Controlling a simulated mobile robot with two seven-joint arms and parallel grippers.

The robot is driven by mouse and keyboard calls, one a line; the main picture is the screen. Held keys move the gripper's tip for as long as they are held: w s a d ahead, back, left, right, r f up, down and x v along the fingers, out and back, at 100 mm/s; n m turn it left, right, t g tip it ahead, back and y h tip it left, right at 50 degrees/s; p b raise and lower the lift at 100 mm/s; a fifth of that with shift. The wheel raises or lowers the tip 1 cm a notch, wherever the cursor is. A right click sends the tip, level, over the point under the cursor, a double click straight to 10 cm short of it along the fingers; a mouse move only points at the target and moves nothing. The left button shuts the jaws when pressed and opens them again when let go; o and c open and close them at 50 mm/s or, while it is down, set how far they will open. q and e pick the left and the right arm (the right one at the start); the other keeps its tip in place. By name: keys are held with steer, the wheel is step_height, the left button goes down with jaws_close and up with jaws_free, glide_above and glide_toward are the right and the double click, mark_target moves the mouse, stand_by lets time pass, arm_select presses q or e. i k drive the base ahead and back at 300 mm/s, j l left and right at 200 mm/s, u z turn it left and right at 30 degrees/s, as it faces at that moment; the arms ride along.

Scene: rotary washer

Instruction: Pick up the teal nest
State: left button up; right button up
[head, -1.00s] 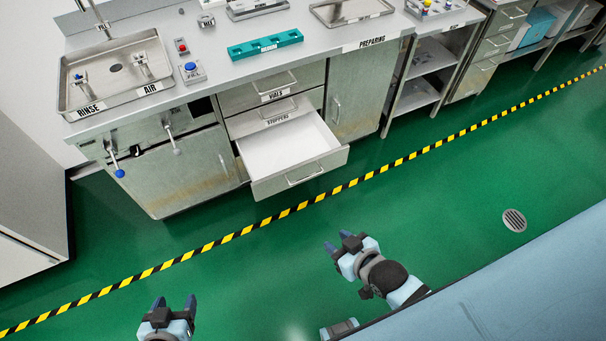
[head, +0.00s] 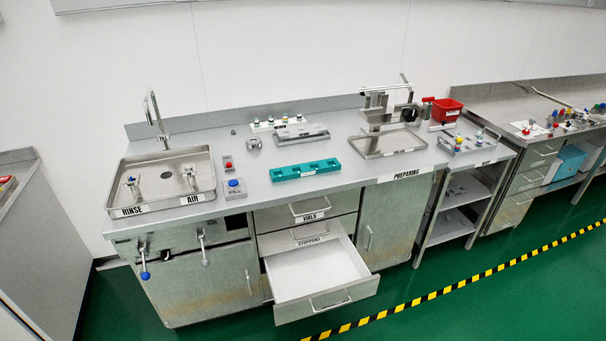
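The teal nest (head: 305,170) is a long, low block with square openings and a label on its front. It lies on the grey counter (head: 235,165), between the button boxes on its left and a flat metal tray on its right. Nothing is touching it. Neither of my grippers shows in the head view now.
A sink (head: 163,182) with a faucet is left of the nest. A blue-button box (head: 234,188) stands close to the nest's left end. A metal tray (head: 388,142) lies to the right. Below, the stoppers drawer (head: 318,273) is pulled out and looks empty.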

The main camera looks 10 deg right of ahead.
mark_target(278, 174)
steer(key=i+l, duration=0.15)
steer(key=l, duration=0.25)
steer(key=i+l+z, duration=0.1)
steer(key=l, duration=0.3)
steer(key=i+l+z, duration=0.1)
steer(key=i+l, duration=0.15)
steer(key=l, duration=0.15)
steer(key=i+l, duration=0.2)
steer(key=l, duration=0.15)
